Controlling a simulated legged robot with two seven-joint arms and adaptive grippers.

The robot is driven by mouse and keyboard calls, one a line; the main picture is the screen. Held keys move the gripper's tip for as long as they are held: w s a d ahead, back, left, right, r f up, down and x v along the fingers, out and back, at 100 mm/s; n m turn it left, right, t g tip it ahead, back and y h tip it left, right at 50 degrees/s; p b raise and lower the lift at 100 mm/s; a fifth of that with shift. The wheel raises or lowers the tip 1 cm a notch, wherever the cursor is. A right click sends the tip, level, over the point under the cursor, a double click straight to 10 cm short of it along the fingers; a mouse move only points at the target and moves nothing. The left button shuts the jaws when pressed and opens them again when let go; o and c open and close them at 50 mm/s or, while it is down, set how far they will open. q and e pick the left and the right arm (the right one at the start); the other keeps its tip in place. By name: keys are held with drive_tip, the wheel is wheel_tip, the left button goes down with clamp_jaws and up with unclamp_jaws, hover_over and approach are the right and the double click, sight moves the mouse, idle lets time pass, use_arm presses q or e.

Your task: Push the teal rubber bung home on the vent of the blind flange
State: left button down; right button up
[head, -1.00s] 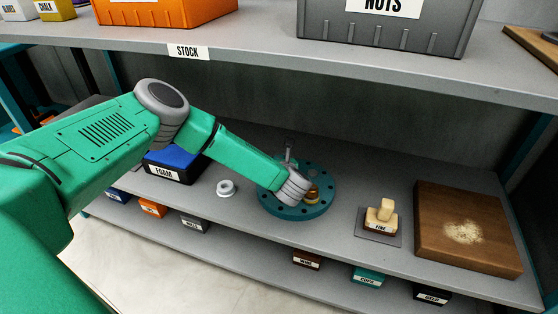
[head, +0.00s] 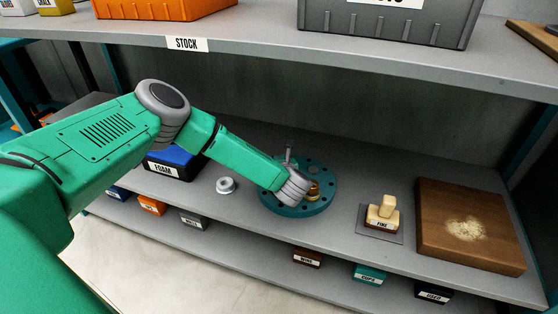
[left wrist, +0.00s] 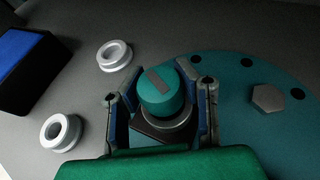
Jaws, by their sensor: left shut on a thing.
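The teal rubber bung (left wrist: 160,94) stands between the fingers of my left gripper (left wrist: 160,98) in the left wrist view, with a grey bar mark on its top. A grey ring shows just under the bung, around its lower part; how deep the bung sits in it is hidden. The teal blind flange (head: 322,203) lies on the shelf, and it also shows in the left wrist view (left wrist: 245,110) with dark bolt holes. In the head view my left gripper (head: 297,187) is over the flange and hides the bung. My right gripper is in neither view.
A brass fitting (head: 313,190) and a grey upright part (head: 289,150) show at the flange. A pale ring (head: 226,186) and the FOAM box (head: 172,168) are to the left. The FINE stamp-like block (head: 382,212) and a wooden board (head: 470,222) are right. The upper shelf (head: 260,50) overhangs behind.

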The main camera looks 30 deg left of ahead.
use_arm(q)
drive_tip(key=shift+f, duration=0.6)
drive_tip(key=shift+s+f, duration=0.15)
drive_tip(key=shift+f, duration=0.05)
idle(0.4)
drive_tip(key=shift+r, duration=0.15)
drive_tip(key=shift+r+p, duration=0.4)
drive_tip(key=shift+r, duration=0.1)
drive_tip(key=shift+r+p, duration=0.55)
drive_tip(key=shift+r, duration=0.4)
drive_tip(key=shift+f+b, duration=1.15)
drive_tip(key=shift+f, duration=0.2)
drive_tip(key=shift+c, duration=1.7)
unclamp_jaws()
drive_tip(key=shift+r, duration=0.15)
